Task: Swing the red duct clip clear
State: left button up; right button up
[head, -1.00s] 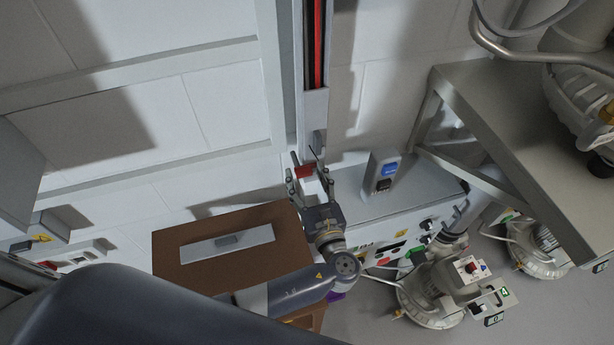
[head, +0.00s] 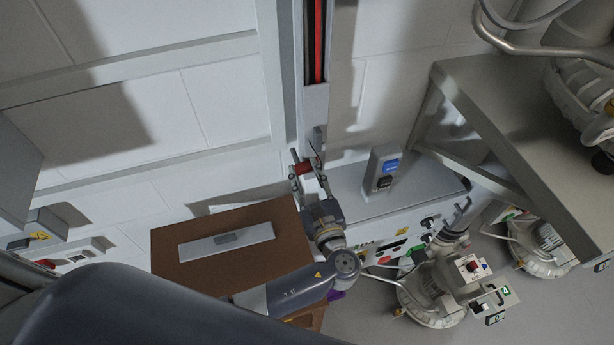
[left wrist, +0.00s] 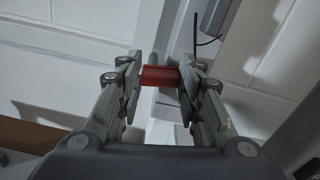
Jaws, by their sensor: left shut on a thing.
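The red duct clip (head: 304,168) is a small red piece at the lower end of the grey wall duct (head: 314,115). In the left wrist view the clip (left wrist: 160,76) lies crosswise between the two fingers, in front of the pale duct. My left gripper (head: 306,172) is shut on the clip, with a finger at each end of it; the left wrist view shows the gripper (left wrist: 160,85) too. The fingers cover the clip's ends, so its hinge cannot be made out. My right gripper is not in view.
A grey cabinet (head: 400,200) with a blue-screened device (head: 382,170) is right of the gripper. A grey bench (head: 510,130) and blower units (head: 440,285) fill the right side.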

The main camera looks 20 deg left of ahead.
pick_arm(q)
jog(key=n+b, duration=0.2)
jog(key=n, duration=0.1)
jog(key=shift+s+a+n, duration=0.1)
jog(key=shift+a+n, duration=0.05)
jog(key=shift+n, duration=0.25)
jog(key=n+b, duration=0.3)
jog(key=shift+s+a+n, duration=0.1)
jog(key=shift+a+n, duration=0.05)
jog(key=shift+n, duration=0.15)
jog(key=n+b, duration=0.6)
jog(key=shift+s+a+f, duration=0.1)
jog(key=shift+s+a, duration=0.05)
jog(key=shift+a, duration=0.1)
jog(key=shift+a+n+b, duration=0.1)
jog(key=shift+n+b, duration=1.05)
jog(key=shift+n, duration=0.05)
jog(key=shift+s, duration=0.1)
jog(key=o, duration=1.1)
jog(key=shift+c, duration=0.2)
jog(key=v, duration=1.2)
